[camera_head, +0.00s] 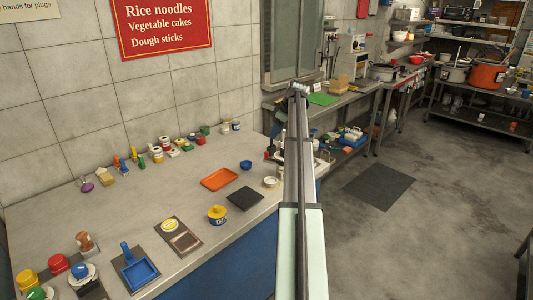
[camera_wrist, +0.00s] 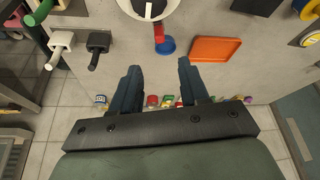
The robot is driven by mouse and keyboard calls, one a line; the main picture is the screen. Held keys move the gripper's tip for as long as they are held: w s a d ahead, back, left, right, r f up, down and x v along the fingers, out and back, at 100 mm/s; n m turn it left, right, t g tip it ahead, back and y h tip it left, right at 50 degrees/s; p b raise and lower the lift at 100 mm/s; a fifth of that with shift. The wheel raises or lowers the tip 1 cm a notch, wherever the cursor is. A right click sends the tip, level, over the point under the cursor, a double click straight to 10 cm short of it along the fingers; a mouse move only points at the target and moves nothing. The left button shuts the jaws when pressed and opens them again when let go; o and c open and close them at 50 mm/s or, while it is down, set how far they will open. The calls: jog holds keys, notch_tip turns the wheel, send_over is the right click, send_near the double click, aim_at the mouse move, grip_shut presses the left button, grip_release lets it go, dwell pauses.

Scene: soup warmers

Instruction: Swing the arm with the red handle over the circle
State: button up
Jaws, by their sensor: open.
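A short red handle (camera_wrist: 158,31) shows at the top middle of the wrist view. It sits at the edge of a white round disc (camera_wrist: 133,8) with a black bar across it, cut off by the frame's top. A blue round piece (camera_wrist: 167,47) lies at the red handle's lower end; I cannot tell whether they touch. My gripper (camera_wrist: 160,65) is open and empty, its two dark fingers apart, with the red handle beyond the gap between them. In the head view a small white round thing (camera_head: 270,182) stands beside my arm, which hides the counter behind it.
An orange tray (camera_wrist: 215,49) lies right of the blue piece. White (camera_wrist: 60,43) and black (camera_wrist: 98,42) handled pieces and a green bar (camera_wrist: 40,12) are at the left. Several jars line the wall. In the head view, a blue pan (camera_head: 135,270) and yellow-lidded can (camera_head: 217,214) stand in front.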

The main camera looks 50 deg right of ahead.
aim_at(267, 152)
jog(key=x, duration=1.2)
jog(key=shift+w+a+f, duration=0.1)
jog(key=shift+w+f, duration=0.05)
jog(key=shift+f, duration=0.15)
grip_shut()
